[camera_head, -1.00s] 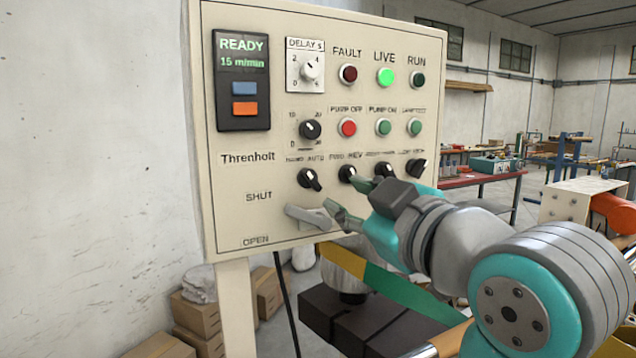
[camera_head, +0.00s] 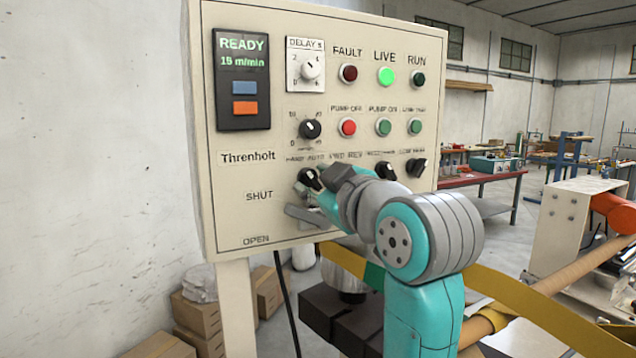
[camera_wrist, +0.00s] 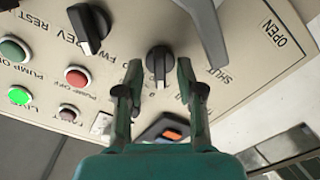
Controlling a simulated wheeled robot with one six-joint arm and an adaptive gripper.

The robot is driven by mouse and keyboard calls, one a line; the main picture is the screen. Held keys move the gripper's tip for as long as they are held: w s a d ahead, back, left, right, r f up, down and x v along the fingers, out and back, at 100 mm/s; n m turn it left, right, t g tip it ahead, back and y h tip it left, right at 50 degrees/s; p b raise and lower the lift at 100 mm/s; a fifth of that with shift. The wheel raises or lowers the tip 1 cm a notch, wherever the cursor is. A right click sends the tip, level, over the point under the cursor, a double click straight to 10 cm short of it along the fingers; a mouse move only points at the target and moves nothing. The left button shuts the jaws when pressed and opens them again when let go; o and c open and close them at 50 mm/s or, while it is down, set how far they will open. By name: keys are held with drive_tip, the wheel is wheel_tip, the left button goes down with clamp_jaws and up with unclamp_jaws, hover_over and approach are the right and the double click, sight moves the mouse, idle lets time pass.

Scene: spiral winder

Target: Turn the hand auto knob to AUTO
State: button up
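The black hand auto knob (camera_head: 307,177) is on the cream panel, under the HAND AUTO label, left of the FWD REV knob. My gripper (camera_head: 321,192) is at its lower right in the head view and partly covers it. In the wrist view the knob (camera_wrist: 158,62) lies between the two spread fingertips of my gripper (camera_wrist: 158,72). Gaps show on both sides of the knob, so the fingers look clear of it. The gripper is open and empty. Its depth to the panel is hard to judge.
The grey SHUT/OPEN lever (camera_head: 304,216) sits just below the knob, close to my fingers; it also shows in the wrist view (camera_wrist: 205,32). The FWD REV knob (camera_wrist: 90,28) is the near neighbour. The cream panel (camera_head: 225,185) has several other knobs and lamps.

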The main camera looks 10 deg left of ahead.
clamp_jaws()
drive_tip(key=shift+m, duration=0.3)
drive_tip(key=m, duration=1.3)
drive_tip(key=shift+m, duration=0.3)
idle(0.5)
unclamp_jaws()
